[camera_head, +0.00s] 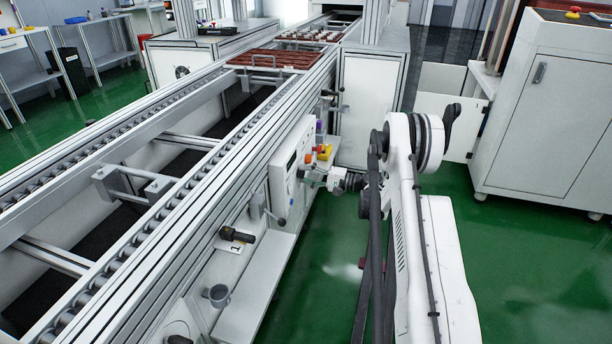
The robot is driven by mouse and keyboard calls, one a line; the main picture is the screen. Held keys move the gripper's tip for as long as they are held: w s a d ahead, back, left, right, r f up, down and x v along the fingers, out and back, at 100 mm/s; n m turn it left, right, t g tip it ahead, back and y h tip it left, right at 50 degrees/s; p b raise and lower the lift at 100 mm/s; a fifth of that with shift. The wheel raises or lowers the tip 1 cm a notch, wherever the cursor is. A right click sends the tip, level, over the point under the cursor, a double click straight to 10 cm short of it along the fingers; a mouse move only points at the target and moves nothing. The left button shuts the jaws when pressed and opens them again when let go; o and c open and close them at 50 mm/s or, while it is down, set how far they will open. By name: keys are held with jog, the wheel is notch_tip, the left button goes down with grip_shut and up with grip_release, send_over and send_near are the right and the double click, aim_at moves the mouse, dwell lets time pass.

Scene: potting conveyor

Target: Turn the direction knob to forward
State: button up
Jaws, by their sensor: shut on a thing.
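The white control box (279,184) is mounted on the right side of the conveyor frame, with its panel facing my arm. My gripper (308,172) is at the panel's face, reaching in from the right. It is shut on the direction knob, which is too small and too covered by the fingers to make out. The knob's pointer and labels cannot be read from here. An orange and yellow button (324,151) sits just above my gripper on the box.
The roller conveyor (150,170) runs from lower left to the back, with a reddish-brown tray (275,60) on it. A white cabinet (545,110) stands right.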

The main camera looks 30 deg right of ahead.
jog(key=shift+m, duration=0.6)
jog(key=o, duration=1.1)
jog(key=shift+o, duration=0.2)
jog(key=v, duration=1.2)
jog(key=shift+r, duration=0.1)
